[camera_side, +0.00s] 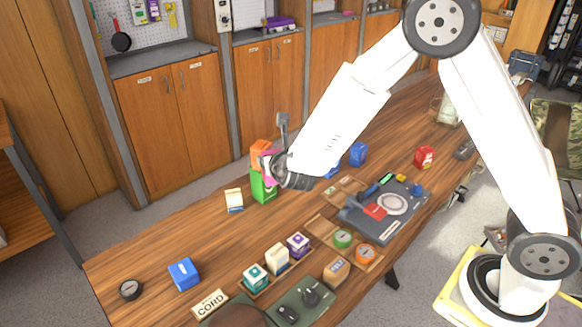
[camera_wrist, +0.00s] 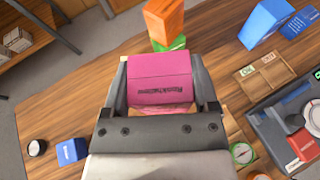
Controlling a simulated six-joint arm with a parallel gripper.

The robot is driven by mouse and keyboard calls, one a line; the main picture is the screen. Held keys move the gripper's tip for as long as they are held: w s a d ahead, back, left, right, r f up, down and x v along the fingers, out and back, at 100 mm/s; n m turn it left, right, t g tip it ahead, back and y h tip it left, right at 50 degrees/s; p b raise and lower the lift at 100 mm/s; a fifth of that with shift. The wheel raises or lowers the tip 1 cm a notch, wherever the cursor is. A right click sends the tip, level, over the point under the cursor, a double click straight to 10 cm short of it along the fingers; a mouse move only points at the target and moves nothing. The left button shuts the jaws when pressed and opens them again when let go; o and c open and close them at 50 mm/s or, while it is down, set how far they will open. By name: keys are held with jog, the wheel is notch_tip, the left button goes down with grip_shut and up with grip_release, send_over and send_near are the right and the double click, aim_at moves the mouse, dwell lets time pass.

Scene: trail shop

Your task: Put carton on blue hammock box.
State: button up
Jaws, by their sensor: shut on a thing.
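My gripper (camera_wrist: 160,85) is shut on a pink carton (camera_wrist: 160,77), which has dark lettering on its face. In the side view the pink carton (camera_side: 267,164) is partly hidden by my gripper and appears held above the table. A blue box (camera_side: 183,273) stands alone at the table's left front, and in the wrist view (camera_wrist: 70,151) it is at lower left, clear of my gripper. Two more blue boxes stand right of my gripper: one (camera_side: 358,154) is plain in view, the other (camera_side: 333,169) partly hidden by my arm. I cannot read which one is marked hammock.
An orange box (camera_side: 259,150) sits on a green box (camera_side: 263,189), close behind the carton. A small cream box (camera_side: 234,200) stands nearby. A dark round tin (camera_side: 130,289) is beside the left blue box. Several small boxes and a grey tray (camera_side: 405,213) fill the front and right.

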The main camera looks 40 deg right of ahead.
jog(key=s+d+r+m+g+h, duration=0.2)
jog(key=d+m+g, duration=0.2)
jog(key=d, duration=0.4)
jog(key=s+d+r+m+g+h, duration=0.2)
jog(key=d+r+m+g+h, duration=0.1)
jog(key=d, duration=0.6)
jog(key=s+d+r+m+g+h, duration=0.2)
jog(key=d+m+g, duration=0.3)
jog(key=d, duration=0.3)
jog(key=shift+s+d+r+m+h, duration=0.15)
jog(key=shift+d+m+h, duration=0.1)
jog(key=shift+m+h, duration=0.25)
jog(key=w+d+f, duration=0.5)
jog(key=w+f, duration=0.4)
jog(key=w, duration=0.3)
jog(key=shift+w+f, duration=0.25)
jog(key=shift+w, duration=0.1)
